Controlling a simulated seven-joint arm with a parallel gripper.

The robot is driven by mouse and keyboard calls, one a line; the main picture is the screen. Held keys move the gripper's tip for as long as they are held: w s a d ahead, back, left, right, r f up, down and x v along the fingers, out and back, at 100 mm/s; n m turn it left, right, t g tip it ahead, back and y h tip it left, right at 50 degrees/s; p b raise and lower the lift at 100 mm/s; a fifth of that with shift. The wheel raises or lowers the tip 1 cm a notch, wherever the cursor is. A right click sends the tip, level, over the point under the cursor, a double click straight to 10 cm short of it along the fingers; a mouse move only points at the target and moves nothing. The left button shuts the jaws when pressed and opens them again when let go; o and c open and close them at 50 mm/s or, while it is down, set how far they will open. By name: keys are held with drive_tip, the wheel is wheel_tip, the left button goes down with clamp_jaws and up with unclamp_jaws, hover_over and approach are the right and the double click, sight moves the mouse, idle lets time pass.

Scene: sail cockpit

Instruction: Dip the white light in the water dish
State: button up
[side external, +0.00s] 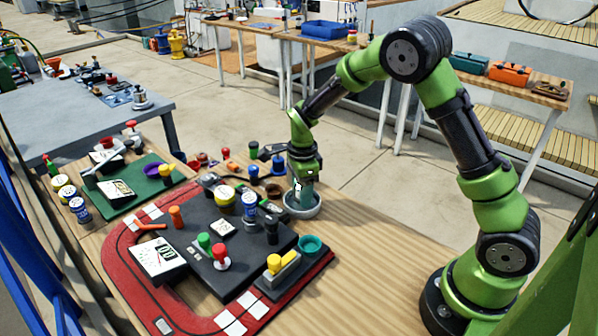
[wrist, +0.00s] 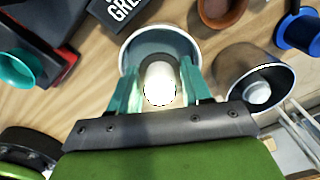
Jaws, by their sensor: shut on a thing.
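The white light (wrist: 160,84) is a rounded white piece held between the teal fingers of my gripper (wrist: 166,82) in the wrist view. The water dish (wrist: 160,38) is a round grey bowl with a pale rim, directly around and beyond the light in that view. In the side view my gripper (side external: 303,192) points down into the dish (side external: 303,211), its fingertips at or below the rim. Only a small white part of the light (side external: 297,187) shows there beside the fingers. I cannot tell whether the light touches the water.
A metal cup with a white piece inside (wrist: 257,88) stands close right of the dish in the wrist view. A brown bowl (wrist: 222,10) and a blue spool (wrist: 300,32) lie beyond. The red-edged dark board (side external: 215,250) is left; bare wood (side external: 370,240) is right.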

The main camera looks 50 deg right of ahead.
drive_tip(key=shift+r, duration=4.35)
